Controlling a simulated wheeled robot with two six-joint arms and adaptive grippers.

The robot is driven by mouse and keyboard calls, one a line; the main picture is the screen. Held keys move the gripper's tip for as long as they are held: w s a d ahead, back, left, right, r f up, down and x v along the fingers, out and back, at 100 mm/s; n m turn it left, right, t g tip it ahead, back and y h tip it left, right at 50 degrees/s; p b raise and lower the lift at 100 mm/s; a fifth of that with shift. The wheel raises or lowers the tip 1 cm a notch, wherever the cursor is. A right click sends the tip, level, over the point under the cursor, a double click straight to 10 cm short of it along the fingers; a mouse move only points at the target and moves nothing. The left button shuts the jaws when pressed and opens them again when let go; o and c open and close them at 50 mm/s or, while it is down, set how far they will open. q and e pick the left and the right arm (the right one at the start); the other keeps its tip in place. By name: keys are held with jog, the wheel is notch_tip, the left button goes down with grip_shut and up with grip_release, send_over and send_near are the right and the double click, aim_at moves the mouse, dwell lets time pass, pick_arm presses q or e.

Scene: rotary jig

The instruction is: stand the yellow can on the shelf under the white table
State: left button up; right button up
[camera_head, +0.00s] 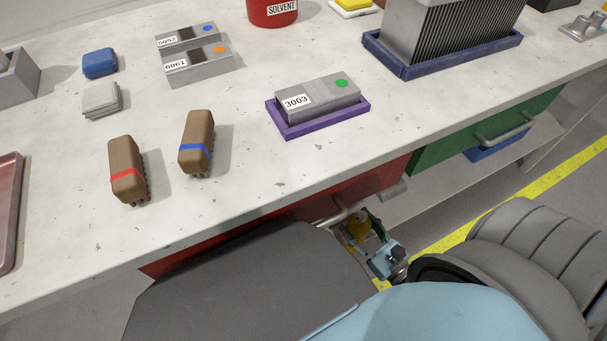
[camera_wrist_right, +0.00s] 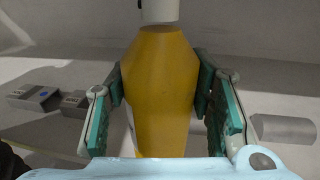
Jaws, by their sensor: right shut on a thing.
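The yellow can (camera_wrist_right: 162,85) has a tapered shoulder and a white top. It fills the middle of the right wrist view and looks about upright. My right gripper (camera_wrist_right: 160,90) is shut on it, with one green-padded finger on each side. In the head view the can (camera_head: 357,231) and my right gripper (camera_head: 366,232) are small, low beside the front of the white table (camera_head: 240,130). A pale shelf surface (camera_head: 433,186) shows under the table, below the green drawer. Whether the can touches anything below is hidden. My left gripper is not in view.
The red drawer (camera_head: 285,218) and its handle are close to my right gripper. A grey cylinder (camera_wrist_right: 283,129) lies right of the can, and grey blocks (camera_wrist_right: 40,98) lie left. The green drawer (camera_head: 480,135) has a bar handle. Brushes and trays occupy the tabletop.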

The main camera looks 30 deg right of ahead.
pick_arm(q)
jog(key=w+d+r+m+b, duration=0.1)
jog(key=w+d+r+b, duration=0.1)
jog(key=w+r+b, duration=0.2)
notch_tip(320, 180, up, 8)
jog(key=b, duration=0.3)
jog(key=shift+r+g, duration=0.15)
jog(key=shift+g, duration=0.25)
pick_arm(e)
jog(key=w+a+f, duration=0.1)
jog(key=w+f, duration=0.2)
jog(key=w, duration=1.5)
jog(key=shift+a, duration=0.4)
jog(key=shift+f, duration=0.15)
jog(key=shift+f, duration=0.15)
jog(key=o, duration=1.6)
